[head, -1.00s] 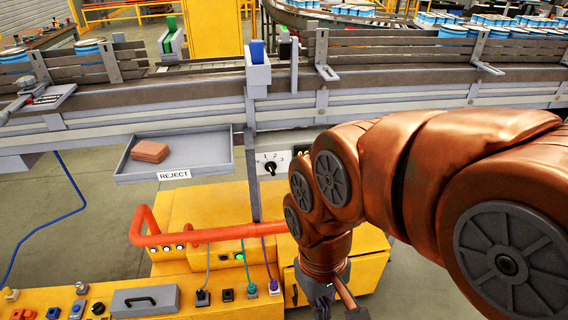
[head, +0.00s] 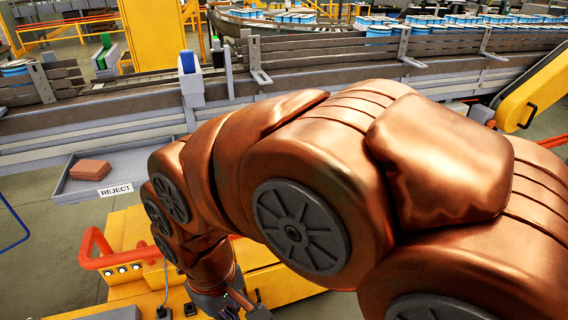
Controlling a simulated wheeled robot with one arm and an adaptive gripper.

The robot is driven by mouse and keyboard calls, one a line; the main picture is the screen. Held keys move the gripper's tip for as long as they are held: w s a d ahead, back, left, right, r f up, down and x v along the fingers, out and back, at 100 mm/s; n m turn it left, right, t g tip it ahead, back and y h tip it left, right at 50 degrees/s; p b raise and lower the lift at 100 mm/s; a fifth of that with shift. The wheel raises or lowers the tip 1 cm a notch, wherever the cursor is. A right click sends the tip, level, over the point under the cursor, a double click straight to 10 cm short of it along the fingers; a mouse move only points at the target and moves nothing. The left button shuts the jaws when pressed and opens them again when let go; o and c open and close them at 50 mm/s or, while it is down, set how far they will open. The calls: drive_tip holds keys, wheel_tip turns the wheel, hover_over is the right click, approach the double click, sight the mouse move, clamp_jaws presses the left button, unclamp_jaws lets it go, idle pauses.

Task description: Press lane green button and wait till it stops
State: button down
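The conveyor lane (head: 100,112) runs across the view behind my arm, with a green block-shaped part (head: 104,42) on its far side and a blue one (head: 188,62) on its near side. Below it stands a yellow control cabinet (head: 128,222) with an orange-red rail. No green button is visible on the cabinet now; my copper arm covers much of its front. My gripper (head: 240,306) is low in the view at the bottom edge, in front of the cabinet. Its fingertips are cut off or too small to tell whether they are open, and contact cannot be seen.
A grey REJECT tray (head: 72,187) holding a brown block (head: 91,169) hangs from the lane at left. The orange-red rail (head: 100,260) sticks out from the cabinet. A yellow machine arm (head: 540,90) stands at right.

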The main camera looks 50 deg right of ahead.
drive_tip(key=w+d+f+t+h+b, duration=0.1)
drive_tip(key=w+d+f+t+b, duration=0.25)
drive_tip(key=w, duration=0.45)
drive_tip(key=w+d+f+t+b, duration=0.2)
drive_tip(key=w+d+f+b, duration=0.3)
drive_tip(key=w, duration=0.4)
drive_tip(key=w+d+f+t+h+b, duration=0.1)
drive_tip(key=w+d+f+t+b, duration=0.1)
drive_tip(key=w+d+f+b, duration=0.45)
drive_tip(key=w+d+f+t+h+b, duration=0.1)
drive_tip(key=w+d+t+h+b, duration=0.2)
drive_tip(key=w+d+h+b, duration=0.65)
drive_tip(key=s+d+f+b, duration=0.1)
drive_tip(key=s+d+b, duration=0.1)
drive_tip(key=d, duration=1.3)
drive_tip(key=s+d+g+h+b, duration=0.2)
drive_tip(key=s+d+h+b, duration=0.7)
drive_tip(key=d, duration=0.5)
drive_tip(key=shift+s+g+h, duration=0.35)
drive_tip(key=shift+s+h, duration=0.5)
drive_tip(key=shift+s, duration=0.05)
drive_tip(key=shift+w+d+f, duration=0.1)
drive_tip(key=shift+d, duration=0.05)
